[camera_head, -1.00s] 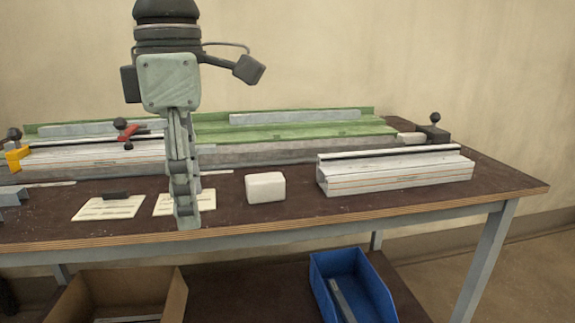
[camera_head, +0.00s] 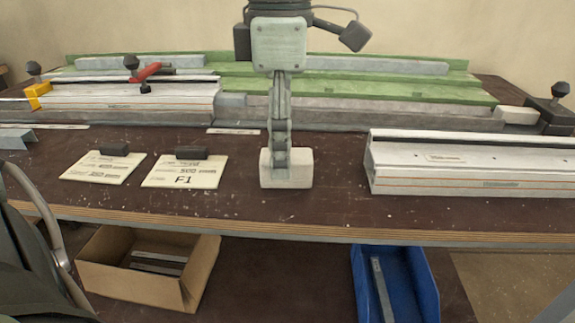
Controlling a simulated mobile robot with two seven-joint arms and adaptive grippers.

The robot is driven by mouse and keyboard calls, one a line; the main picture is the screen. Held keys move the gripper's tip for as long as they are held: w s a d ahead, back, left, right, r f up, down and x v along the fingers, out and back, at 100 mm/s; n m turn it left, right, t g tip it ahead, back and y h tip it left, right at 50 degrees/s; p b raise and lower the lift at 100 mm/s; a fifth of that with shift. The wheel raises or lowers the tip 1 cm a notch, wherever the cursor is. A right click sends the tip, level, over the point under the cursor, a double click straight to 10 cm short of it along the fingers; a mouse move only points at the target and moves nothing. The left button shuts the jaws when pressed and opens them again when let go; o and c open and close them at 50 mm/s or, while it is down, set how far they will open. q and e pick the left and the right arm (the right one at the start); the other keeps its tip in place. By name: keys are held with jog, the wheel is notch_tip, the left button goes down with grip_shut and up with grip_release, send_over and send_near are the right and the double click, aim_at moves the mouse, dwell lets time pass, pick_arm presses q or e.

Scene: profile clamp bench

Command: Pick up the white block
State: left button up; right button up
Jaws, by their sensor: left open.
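The white block (camera_head: 287,180) sits on the dark bench top near its front edge, in the middle of the head view. My left gripper (camera_head: 280,160) points straight down in front of and over the block. Its fingers cover the middle of the block's upper part, with white showing on both sides and below. The gripper is seen edge-on and is open. I cannot tell whether its fingers touch the block. My right gripper is not in view.
A pale profile (camera_head: 470,180) lies to the right of the block. Two cards (camera_head: 104,168) with dark pieces on them lie to the left. A green clamp fixture (camera_head: 345,80) runs along the back. A cardboard box (camera_head: 150,265) and a blue bin (camera_head: 395,285) are below.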

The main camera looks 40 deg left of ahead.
pick_arm(q)
jog(key=shift+w+f, duration=0.1)
jog(key=shift+f, duration=1.2)
jog(key=c, duration=1.3)
